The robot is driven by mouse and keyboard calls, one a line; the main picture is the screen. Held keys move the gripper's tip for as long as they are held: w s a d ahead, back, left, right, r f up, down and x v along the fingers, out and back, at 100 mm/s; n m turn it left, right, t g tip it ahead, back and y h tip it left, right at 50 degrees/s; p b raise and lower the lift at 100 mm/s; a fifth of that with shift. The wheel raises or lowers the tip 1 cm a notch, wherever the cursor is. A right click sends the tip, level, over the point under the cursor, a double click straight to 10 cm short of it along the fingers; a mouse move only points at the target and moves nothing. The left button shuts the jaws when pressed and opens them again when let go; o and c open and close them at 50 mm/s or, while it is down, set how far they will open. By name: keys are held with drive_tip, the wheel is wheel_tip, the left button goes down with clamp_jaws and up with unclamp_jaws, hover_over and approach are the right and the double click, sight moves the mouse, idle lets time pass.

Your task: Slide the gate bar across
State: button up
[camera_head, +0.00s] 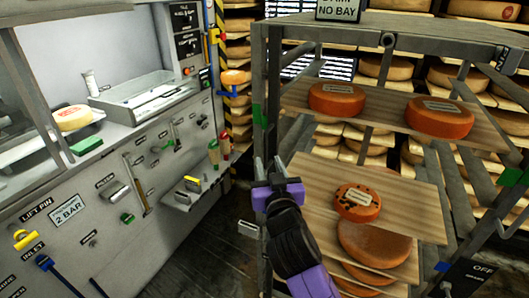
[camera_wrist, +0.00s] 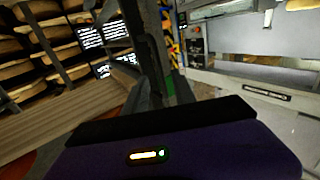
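My gripper (camera_head: 270,168), purple and black with grey fingers, points upward at the left front post (camera_head: 272,95) of the grey metal rack. Its two fingers stand apart in the head view, and I see nothing clearly held between them. In the wrist view the dark post (camera_wrist: 152,50) rises close in front of the gripper; I cannot tell whether they touch. A green clip (camera_head: 258,115) sits on the left post and another green piece (camera_head: 510,177) on the right side of the rack. I cannot surely pick out the gate bar among the grey rack members.
The rack has wooden shelves (camera_head: 400,107) with orange cheese wheels (camera_head: 438,118). A spotted wheel (camera_head: 357,203) lies on a lower board right of my gripper. A grey panel (camera_head: 110,200) with tools and levers stands at left.

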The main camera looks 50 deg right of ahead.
sight(266, 153)
drive_tip(key=p+x, duration=0.1)
drive_tip(key=x, duration=0.5)
drive_tip(key=shift+s, duration=0.1)
drive_tip(key=shift+c, duration=0.2)
clamp_jaws()
idle(1.1)
